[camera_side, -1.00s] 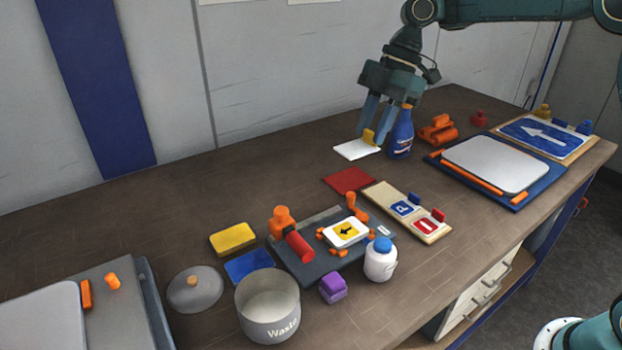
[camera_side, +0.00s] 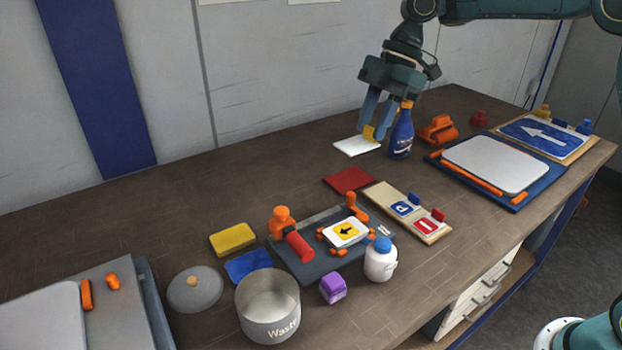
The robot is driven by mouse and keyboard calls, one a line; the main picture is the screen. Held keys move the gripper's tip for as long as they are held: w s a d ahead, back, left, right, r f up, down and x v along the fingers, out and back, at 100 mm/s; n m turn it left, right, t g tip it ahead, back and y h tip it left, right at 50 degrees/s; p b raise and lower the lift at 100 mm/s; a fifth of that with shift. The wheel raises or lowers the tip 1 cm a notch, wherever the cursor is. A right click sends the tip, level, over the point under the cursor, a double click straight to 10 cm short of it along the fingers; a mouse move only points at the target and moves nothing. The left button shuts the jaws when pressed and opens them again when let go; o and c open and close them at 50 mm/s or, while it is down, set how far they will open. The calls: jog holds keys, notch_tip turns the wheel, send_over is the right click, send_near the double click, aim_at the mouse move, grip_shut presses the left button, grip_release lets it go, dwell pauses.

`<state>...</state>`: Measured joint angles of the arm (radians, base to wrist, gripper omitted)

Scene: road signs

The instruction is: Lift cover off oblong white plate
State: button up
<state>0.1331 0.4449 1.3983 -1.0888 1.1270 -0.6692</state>
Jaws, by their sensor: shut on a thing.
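My gripper (camera_side: 371,130) is at the back of the table, shut on a small yellow piece (camera_side: 369,133). Below and touching that piece in the picture is a thin white sheet (camera_side: 352,147); I cannot tell if they are joined. An oblong white plate (camera_side: 495,163) lies on a blue base at the right, with orange bars at its edges. Another pale plate (camera_side: 40,325) lies on a grey base at the lower left, partly cut off. I cannot tell which is meant, and I see no distinct cover on either.
A blue spray bottle (camera_side: 401,134) stands close to the right of my gripper. A clamp fixture (camera_side: 300,262) holding an arrow sign, a sign board (camera_side: 402,209), a white bottle (camera_side: 381,262) and a waste bin (camera_side: 268,312) crowd the front. The back left table is bare.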

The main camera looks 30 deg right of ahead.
jog(key=shift+r, duration=0.6)
jog(key=shift+r, duration=0.7)
